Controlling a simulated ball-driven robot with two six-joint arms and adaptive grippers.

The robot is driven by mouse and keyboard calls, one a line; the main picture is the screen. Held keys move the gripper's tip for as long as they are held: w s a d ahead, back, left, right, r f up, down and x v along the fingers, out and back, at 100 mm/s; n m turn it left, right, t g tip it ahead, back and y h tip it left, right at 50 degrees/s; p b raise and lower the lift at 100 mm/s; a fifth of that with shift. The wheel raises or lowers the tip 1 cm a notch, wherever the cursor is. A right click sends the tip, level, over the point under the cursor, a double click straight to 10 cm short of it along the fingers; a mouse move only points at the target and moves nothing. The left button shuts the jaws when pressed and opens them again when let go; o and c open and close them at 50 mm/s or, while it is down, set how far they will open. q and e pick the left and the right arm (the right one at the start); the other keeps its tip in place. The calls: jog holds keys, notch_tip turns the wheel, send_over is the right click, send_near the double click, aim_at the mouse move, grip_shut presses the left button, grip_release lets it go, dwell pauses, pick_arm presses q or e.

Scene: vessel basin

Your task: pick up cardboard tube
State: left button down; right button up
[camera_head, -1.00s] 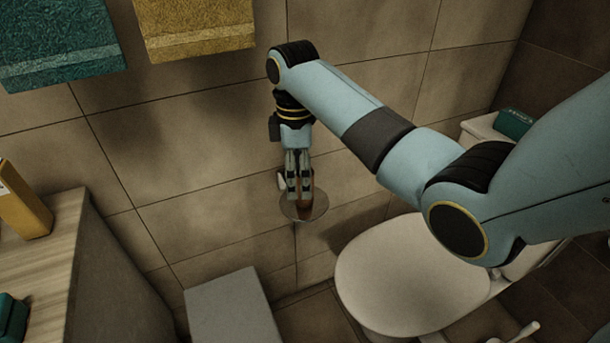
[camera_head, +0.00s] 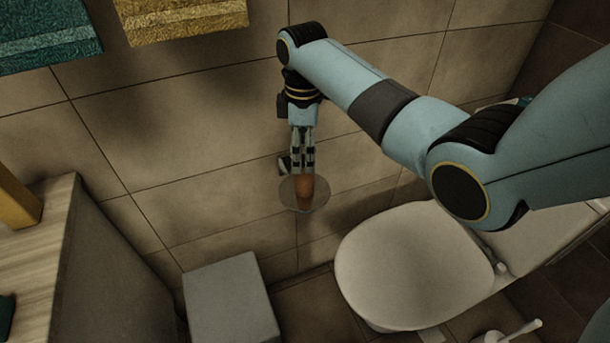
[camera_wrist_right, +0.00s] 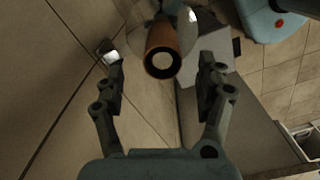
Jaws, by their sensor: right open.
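The cardboard tube (camera_head: 305,189) is brown and stands out from a round, clear disc (camera_head: 290,197) by the tiled wall in the head view. In the right wrist view the tube (camera_wrist_right: 161,40) points toward the camera and shows its pale round end. My right gripper (camera_head: 303,168) is open, its fingers just above the tube in the head view. In the wrist view the two fingers (camera_wrist_right: 163,80) are spread either side of the tube's line, with gaps on both sides. My left gripper is out of view.
A grey box (camera_head: 230,300) stands below the disc. The toilet with its closed lid (camera_head: 410,265) is to the right. A wooden-topped counter (camera_head: 45,245) is at left.

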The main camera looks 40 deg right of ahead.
aim_at(304, 163)
notch_tip(304, 163, down, 6)
jog(key=shift+s+r+b, duration=0.15)
jog(key=shift+b, duration=0.15)
jog(key=c, duration=0.9)
